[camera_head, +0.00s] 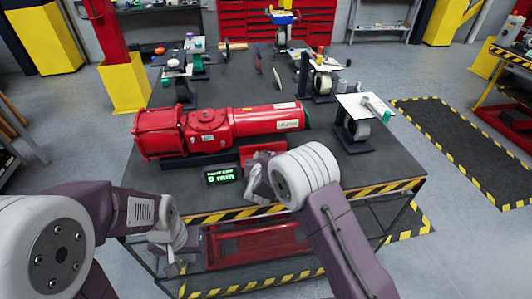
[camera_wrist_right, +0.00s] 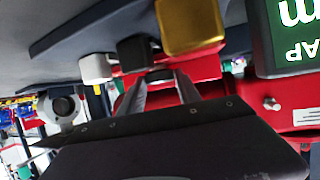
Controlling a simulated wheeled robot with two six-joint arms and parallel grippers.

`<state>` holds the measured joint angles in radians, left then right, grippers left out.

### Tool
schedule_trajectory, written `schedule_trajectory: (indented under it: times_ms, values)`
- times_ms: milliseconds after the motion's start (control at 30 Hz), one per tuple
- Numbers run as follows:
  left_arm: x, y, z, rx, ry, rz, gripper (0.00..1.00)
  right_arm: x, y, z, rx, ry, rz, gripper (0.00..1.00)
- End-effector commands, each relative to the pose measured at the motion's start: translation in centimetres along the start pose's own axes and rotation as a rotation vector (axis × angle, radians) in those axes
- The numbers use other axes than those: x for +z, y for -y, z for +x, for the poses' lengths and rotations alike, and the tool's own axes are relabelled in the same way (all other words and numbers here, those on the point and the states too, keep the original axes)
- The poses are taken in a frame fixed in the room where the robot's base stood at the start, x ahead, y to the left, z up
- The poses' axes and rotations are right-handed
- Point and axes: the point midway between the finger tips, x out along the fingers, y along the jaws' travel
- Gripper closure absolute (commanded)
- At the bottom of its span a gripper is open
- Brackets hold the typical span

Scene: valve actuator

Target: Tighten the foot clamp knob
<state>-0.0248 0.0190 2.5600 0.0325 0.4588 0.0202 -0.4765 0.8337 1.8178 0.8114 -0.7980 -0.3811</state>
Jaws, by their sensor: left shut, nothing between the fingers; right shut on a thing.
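The red valve actuator (camera_head: 210,130) lies along the left and middle of the dark table. A red clamp block (camera_head: 262,152) stands by its front side, partly covered by my right arm. My right gripper (camera_head: 252,188) is at this block; its fingertips are hard to make out in the head view. In the right wrist view the two fingers of my right gripper (camera_wrist_right: 160,78) are shut on a small dark piece, apparently the clamp knob, against the red body (camera_wrist_right: 205,68). My left gripper (camera_head: 174,268) is shut and empty, hanging down in front of the table's front edge.
A gap display (camera_head: 222,176) reading 0 mm stands left of the right gripper. In the right wrist view a gold block (camera_wrist_right: 190,25), a black piece (camera_wrist_right: 137,50) and a white piece (camera_wrist_right: 96,66) are close by. Several fixtures stand farther back.

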Motion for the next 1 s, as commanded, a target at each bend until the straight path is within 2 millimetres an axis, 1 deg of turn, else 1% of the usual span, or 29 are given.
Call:
schedule_trajectory:
  times_ms: [33, 300, 867, 900, 933, 967, 1000]
  values:
    - [-0.1, 0.0, -1.1, 0.0, 0.0, 0.0, 1.0, -0.5, 0.3, -0.2, 0.019, 0.001, 0.007, 1.0]
    - [-0.3, -0.1, -2.7, 0.0, 0.0, 0.0, 1.0, -0.3, 0.4, -0.1, 0.116, -0.002, 0.05, 1.0]
    - [-0.3, -0.1, -2.9, 0.0, 0.0, 0.0, 1.0, -0.2, 0.3, 0.1, 0.143, -0.004, 0.063, 1.0]
    - [-0.3, -0.1, -2.9, 0.0, 0.0, 0.0, 1.0, -0.2, 0.3, 0.1, 0.143, -0.004, 0.063, 0.49]
    - [-0.3, -0.1, -2.9, 0.0, 0.0, 0.0, 1.0, -0.2, 0.3, 0.1, 0.143, -0.004, 0.063, 0.41]
    - [-0.3, -0.1, -2.9, 0.0, 0.0, 0.0, 1.0, -0.2, 0.3, 0.1, 0.143, -0.004, 0.063, 0.38]
    - [-0.3, -0.1, -2.9, 0.0, 0.0, 0.0, 1.0, -0.2, 0.3, 0.1, 0.143, -0.003, 0.063, 0.38]
